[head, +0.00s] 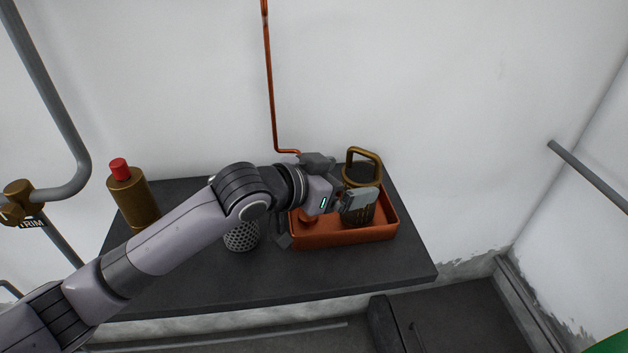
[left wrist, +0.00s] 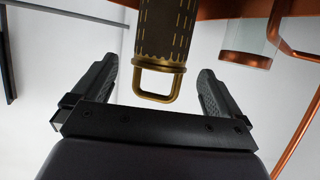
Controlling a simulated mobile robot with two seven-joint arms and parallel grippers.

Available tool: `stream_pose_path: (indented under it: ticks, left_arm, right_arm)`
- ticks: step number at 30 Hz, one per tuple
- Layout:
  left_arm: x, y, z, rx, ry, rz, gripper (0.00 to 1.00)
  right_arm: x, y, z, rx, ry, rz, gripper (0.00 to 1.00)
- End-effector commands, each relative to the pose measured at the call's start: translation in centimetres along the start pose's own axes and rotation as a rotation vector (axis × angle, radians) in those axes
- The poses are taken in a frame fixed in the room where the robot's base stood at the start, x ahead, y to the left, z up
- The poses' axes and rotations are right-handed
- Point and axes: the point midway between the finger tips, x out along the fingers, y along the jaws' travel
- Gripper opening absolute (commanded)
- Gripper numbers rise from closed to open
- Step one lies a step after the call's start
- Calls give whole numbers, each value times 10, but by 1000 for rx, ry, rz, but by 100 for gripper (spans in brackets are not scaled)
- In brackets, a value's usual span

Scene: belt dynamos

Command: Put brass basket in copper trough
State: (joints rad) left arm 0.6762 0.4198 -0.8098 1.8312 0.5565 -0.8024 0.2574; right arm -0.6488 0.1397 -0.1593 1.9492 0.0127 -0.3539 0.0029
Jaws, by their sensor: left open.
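The brass basket (head: 361,174) has a dark, slotted body and an upright loop handle. It stands at the right end of the orange copper trough (head: 345,238) on the dark table, and its body appears to be inside the rim. My left gripper (head: 346,203) is at the near left side of the basket and covers part of it. In the left wrist view the brass basket (left wrist: 167,30) hangs upside down in the picture, its handle between the spread fingers of my left gripper (left wrist: 158,70). The fingers are open, with gaps on both sides. My right gripper is not in view.
A grey mesh cup (head: 241,238) stands left of the trough, partly behind my arm. A brass bottle with a red cap (head: 133,196) stands at the table's left. A copper pipe (head: 270,85) runs down the back wall. The table's front right is clear.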

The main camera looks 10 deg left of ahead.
Motion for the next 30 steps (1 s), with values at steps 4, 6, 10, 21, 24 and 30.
stream_pose_path:
  ticks: [4, 6, 10, 21, 24, 30]
  left_arm:
    - [-27, -1, 1, 2, 0, -2, 100]
    - [-38, 0, 1, 2, -1, -1, 100]
    - [-56, 0, 1, 1, -1, -1, 100]
    - [-76, 0, 0, 0, -2, 0, 100]
    - [-76, 0, 0, 0, -1, 0, 100]
    - [-75, 0, 0, 0, -1, 0, 100]
  right_arm:
    - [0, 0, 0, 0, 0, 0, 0]
    - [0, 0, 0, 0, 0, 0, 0]
    - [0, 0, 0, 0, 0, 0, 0]
    - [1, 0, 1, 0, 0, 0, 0]
    - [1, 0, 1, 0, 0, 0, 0]
    - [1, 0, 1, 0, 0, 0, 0]
